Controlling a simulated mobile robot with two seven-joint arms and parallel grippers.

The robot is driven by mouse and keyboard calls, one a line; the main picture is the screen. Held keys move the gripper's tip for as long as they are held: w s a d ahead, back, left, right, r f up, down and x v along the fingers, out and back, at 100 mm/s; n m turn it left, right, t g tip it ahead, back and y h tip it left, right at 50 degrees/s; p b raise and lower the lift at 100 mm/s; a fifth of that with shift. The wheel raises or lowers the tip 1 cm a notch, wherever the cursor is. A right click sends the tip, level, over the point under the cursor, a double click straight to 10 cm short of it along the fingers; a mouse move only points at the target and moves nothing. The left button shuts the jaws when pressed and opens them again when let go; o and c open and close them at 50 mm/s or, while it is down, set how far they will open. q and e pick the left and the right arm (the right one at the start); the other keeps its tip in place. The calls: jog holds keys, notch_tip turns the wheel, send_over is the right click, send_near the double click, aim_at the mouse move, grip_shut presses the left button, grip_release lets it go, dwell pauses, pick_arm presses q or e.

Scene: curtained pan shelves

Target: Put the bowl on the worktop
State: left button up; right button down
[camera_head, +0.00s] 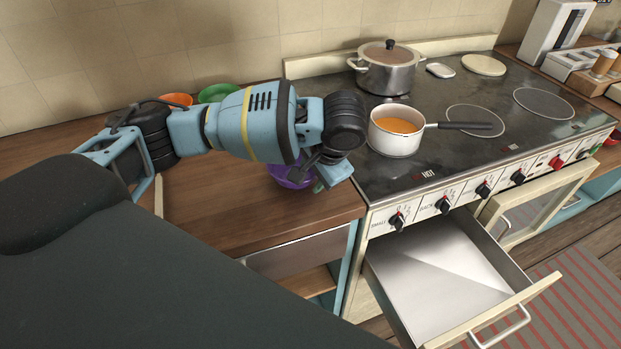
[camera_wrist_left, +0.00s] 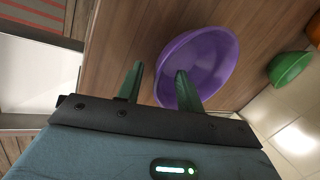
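A purple bowl (camera_head: 287,178) is on the wooden worktop (camera_head: 225,215), left of the stove, partly hidden by my left gripper (camera_head: 318,185). In the left wrist view the purple bowl (camera_wrist_left: 215,60) shows its inside against the wood. My left gripper's two green fingers (camera_wrist_left: 160,78) are apart there. One finger overlaps the bowl and the other is outside its rim, with the near wall between them in the picture. I cannot tell whether either finger touches it. My right gripper is not in view.
An orange bowl (camera_head: 176,100) and a green bowl (camera_head: 217,93) stand at the back of the worktop. A white saucepan (camera_head: 394,143) and a lidded pot (camera_head: 386,75) are on the stove. An open drawer (camera_head: 440,285) juts out below the stove.

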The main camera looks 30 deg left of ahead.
pick_arm(q)
jog(key=v, duration=0.5)
jog(key=shift+r, duration=0.1)
jog(key=shift+c, duration=0.5)
grip_shut()
dwell(1.2)
